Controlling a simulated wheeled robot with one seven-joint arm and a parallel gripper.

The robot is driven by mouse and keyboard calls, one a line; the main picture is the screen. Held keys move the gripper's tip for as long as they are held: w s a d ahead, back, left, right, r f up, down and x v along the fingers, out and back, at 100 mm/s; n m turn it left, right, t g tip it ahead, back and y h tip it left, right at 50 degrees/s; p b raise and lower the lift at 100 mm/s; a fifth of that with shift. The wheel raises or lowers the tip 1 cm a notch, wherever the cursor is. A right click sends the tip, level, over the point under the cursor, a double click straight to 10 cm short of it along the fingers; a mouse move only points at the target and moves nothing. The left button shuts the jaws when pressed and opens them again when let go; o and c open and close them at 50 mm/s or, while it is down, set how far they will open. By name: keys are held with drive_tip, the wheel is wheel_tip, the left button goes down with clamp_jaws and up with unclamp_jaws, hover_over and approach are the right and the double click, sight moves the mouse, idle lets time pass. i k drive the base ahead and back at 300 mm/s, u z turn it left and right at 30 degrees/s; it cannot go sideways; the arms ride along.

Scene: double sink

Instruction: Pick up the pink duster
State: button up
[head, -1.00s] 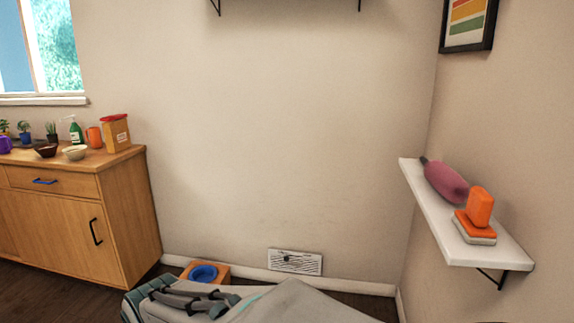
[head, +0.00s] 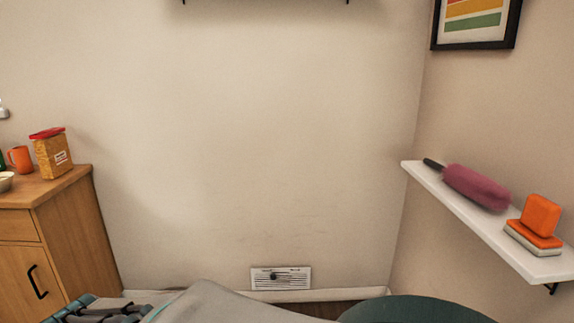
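The pink duster (head: 475,187) lies on the white wall shelf (head: 462,217) at the right in the head view. Its fluffy pink head points toward the near right, and its short dark handle (head: 433,164) points to the far left end of the shelf. My gripper is not in view.
Orange sponges (head: 539,220) sit on the shelf just right of the duster. A wooden cabinet (head: 72,230) with a red-lidded container (head: 52,153) and an orange mug (head: 20,159) stands at left. A grey draped shape (head: 215,304) and a dark green rounded shape (head: 410,309) fill the bottom foreground.

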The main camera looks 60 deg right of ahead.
sight(471, 184)
drive_tip(key=z, duration=3.35)
drive_tip(key=i, duration=0.5)
drive_tip(key=z, duration=0.05)
drive_tip(key=k, duration=0.5)
drive_tip(key=u, duration=1.35)
drive_tip(key=i, duration=2.2)
drive_tip(key=z, duration=0.55)
